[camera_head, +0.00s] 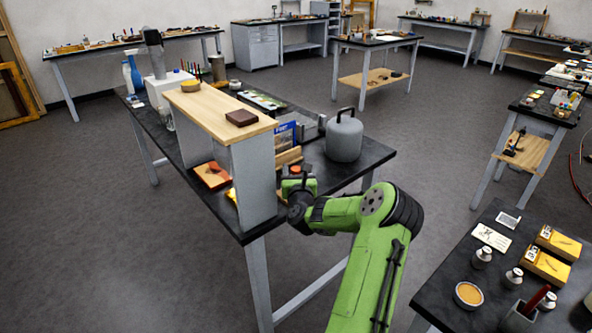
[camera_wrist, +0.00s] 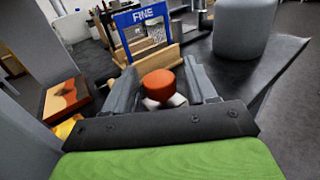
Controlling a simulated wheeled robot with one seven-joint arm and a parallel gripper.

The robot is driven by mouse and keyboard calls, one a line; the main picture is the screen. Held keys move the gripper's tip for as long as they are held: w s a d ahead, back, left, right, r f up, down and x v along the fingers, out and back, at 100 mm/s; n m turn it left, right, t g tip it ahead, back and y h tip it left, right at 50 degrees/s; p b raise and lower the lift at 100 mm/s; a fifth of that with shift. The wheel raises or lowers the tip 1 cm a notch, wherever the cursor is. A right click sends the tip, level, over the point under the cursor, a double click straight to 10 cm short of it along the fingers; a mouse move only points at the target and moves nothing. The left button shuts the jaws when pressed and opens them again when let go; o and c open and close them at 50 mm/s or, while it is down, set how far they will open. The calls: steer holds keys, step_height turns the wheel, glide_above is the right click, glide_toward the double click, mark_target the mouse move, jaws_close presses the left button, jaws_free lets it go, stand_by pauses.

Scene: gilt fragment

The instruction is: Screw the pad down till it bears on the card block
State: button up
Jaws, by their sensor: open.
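An orange-red round knob (camera_wrist: 160,84) with pale parts below it stands between the two fingers of my gripper (camera_wrist: 160,68) in the wrist view. The fingers are apart, with a gap to the knob on each side. The knob also shows small and red at my gripper (camera_head: 297,182) in the head view (camera_head: 295,169). I cannot make out the pad or the card block under the knob; my gripper hides that area.
A grey canister (camera_wrist: 243,28) is at right. A wood-topped shelf (camera_head: 218,108) stands left of my gripper; an orange-brown panel (camera_head: 212,176) lies beneath it.

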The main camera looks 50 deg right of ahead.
steer(key=c, duration=1)
steer(key=p, duration=0.3)
steer(key=shift+r+m+g+h+p, duration=0.3)
steer(key=shift+r+m+p, duration=0.05)
steer(key=shift+r+m, duration=0.05)
steer(key=shift+m+g+h+p, duration=0.3)
steer(key=shift+g+h+p, duration=0.15)
steer(key=shift+p, duration=0.6)
steer(key=shift+f+g, duration=0.25)
steer(key=o, duration=1)
steer(key=shift+f, duration=0.1)
